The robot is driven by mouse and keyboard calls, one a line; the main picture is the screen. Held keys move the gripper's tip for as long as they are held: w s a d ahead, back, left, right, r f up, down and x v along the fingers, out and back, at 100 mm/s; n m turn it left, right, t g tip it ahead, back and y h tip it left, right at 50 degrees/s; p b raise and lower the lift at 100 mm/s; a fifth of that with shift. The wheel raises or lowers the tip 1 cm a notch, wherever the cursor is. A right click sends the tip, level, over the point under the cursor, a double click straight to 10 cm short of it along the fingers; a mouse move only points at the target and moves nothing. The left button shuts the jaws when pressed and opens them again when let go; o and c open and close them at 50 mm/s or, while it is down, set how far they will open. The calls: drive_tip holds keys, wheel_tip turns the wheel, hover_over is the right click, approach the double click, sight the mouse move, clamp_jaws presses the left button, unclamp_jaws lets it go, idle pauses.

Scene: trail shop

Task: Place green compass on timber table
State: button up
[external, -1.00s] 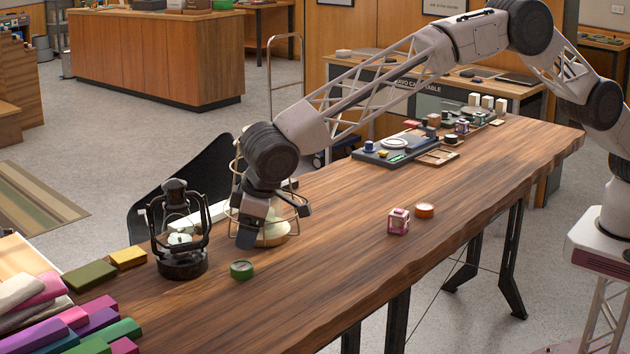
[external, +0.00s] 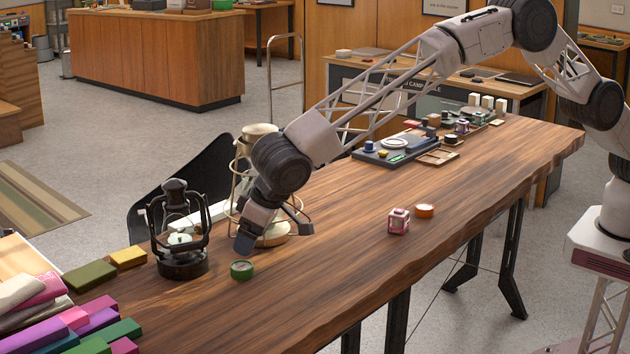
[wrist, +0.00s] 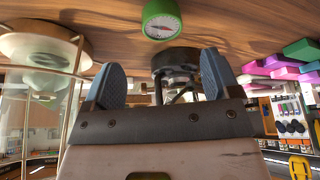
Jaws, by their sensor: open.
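The green compass (external: 242,270) lies on the timber table (external: 330,250), in front of the dark lantern and to its right. In the wrist view the compass (wrist: 161,20) shows its white dial and needle at the top, beyond my fingertips. My gripper (external: 272,238) is open and empty, low over the table behind the compass and to its right. Its two fingers (wrist: 163,80) stand apart in the wrist view, and the compass is not between them.
The dark lantern (external: 182,255) stands left of my gripper. A wire-framed lantern (external: 272,232) stands close behind my gripper and is partly hidden by it. Coloured bundles (external: 75,325) fill the left end. A pink item (external: 398,221) and an orange tin (external: 424,211) stand mid-table, with bare wood around.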

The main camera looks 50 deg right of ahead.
sight(240, 265)
drive_tip(key=shift+x, duration=0.95)
drive_tip(key=shift+f, duration=0.1)
drive_tip(key=shift+x, duration=2.5)
drive_tip(key=shift+s+a, duration=0.1)
drive_tip(key=shift+s, duration=0.05)
drive_tip(key=c, duration=1.1)
drive_tip(key=shift+o, duration=0.2)
